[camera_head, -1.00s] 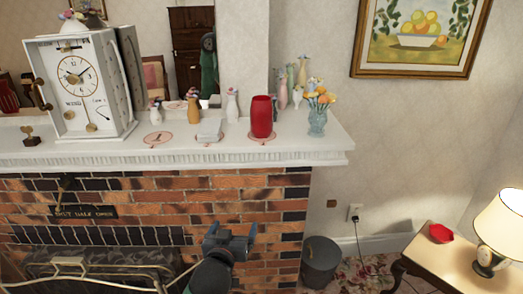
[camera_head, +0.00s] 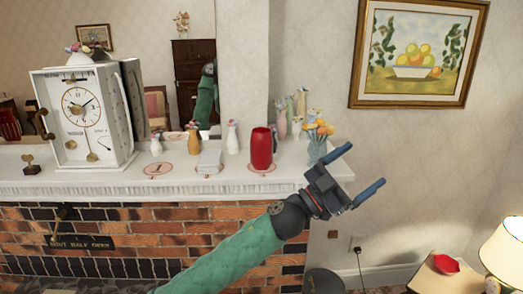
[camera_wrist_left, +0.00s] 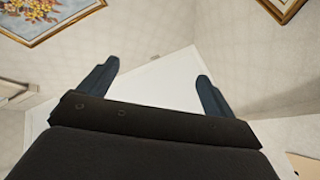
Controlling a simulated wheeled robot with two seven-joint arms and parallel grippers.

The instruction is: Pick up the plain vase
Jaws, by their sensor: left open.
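A plain red vase (camera_head: 261,150) stands upright on a round coaster on the white mantel. A light blue vase with orange and yellow flowers (camera_head: 317,146) stands at the mantel's right end, partly behind my gripper in the picture. My left gripper (camera_head: 362,171) is open and empty, right of the red vase and by the mantel's right end, its fingers pointing right and away from the red vase. Both its fingers show apart in the left wrist view (camera_wrist_left: 153,84), with nothing between them and no vase in sight. My right gripper is out of view.
The white mantel (camera_head: 80,182) tops the brick fireplace. It also holds a white clock (camera_head: 82,110), a brown vase (camera_head: 193,141), a white vase (camera_head: 232,139) and several slim vases at the back. A framed fruit picture (camera_head: 417,55) hangs right. A lamp (camera_head: 503,250) stands lower right.

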